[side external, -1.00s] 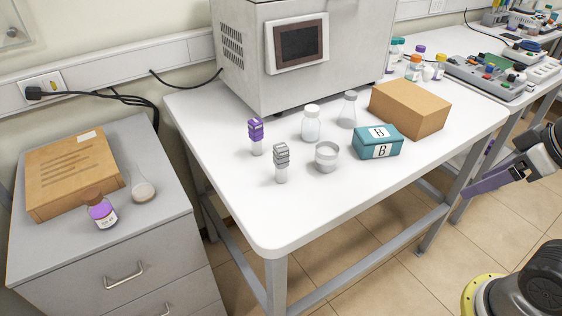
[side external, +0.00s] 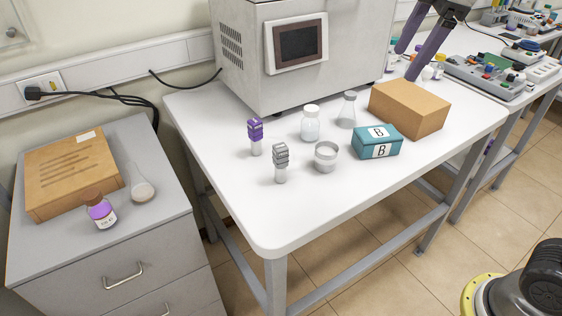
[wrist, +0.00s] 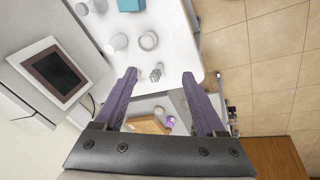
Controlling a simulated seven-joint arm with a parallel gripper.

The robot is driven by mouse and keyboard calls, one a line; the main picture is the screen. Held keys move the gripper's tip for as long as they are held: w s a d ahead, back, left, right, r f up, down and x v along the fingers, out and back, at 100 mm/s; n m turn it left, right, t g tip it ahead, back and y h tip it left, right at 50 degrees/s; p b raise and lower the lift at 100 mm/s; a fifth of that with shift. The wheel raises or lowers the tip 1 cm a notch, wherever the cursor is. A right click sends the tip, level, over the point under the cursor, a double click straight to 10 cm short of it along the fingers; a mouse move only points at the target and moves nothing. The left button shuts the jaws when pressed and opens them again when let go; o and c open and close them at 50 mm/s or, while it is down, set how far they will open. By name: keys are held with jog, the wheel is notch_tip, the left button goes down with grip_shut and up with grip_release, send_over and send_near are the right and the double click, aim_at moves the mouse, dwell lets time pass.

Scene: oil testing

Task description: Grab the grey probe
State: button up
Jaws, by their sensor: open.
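The grey probe (side external: 281,160) stands upright on the white table near its front left, with a ridged grey upper part and a pale lower end. It also shows in the wrist view (wrist: 156,73), small between my two fingers and well beyond them. A similar purple probe (side external: 256,135) stands just behind and left of it in the side view. My gripper (side external: 405,64) is open and empty, high over the back right of the table, above the cardboard box. Its purple fingers (wrist: 159,74) are spread wide in the wrist view.
A glass jar (side external: 326,157) stands close right of the grey probe. A white-capped bottle (side external: 311,126), a flask (side external: 348,112), a teal box (side external: 376,142) and a cardboard box (side external: 409,106) stand farther right. A large grey machine (side external: 250,60) fills the back. The front of the table is clear.

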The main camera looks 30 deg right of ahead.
jog(key=w+a+f+n+g, duration=0.1)
jog(key=w+a+n, duration=0.15)
jog(key=w, duration=0.25)
jog(key=w+a+f+n, duration=0.1)
jog(key=w+a+f, duration=0.15)
jog(key=w, duration=0.25)
jog(key=n+g, duration=0.1)
jog(key=g, duration=0.1)
send_over(281, 160)
jog(key=w+d, duration=0.2)
notch_tip(281, 160, down, 10)
jog(key=shift+g, duration=0.3)
jog(key=f, duration=0.6)
jog(key=a+f, duration=0.1)
jog(key=f, duration=0.2)
jog(key=shift+s+a+f, duration=0.1)
jog(key=shift+f, duration=0.05)
jog(key=shift+s+f, duration=0.2)
jog(key=shift+f, duration=2.95)
grip_shut()
jog(key=shift+r, duration=0.1)
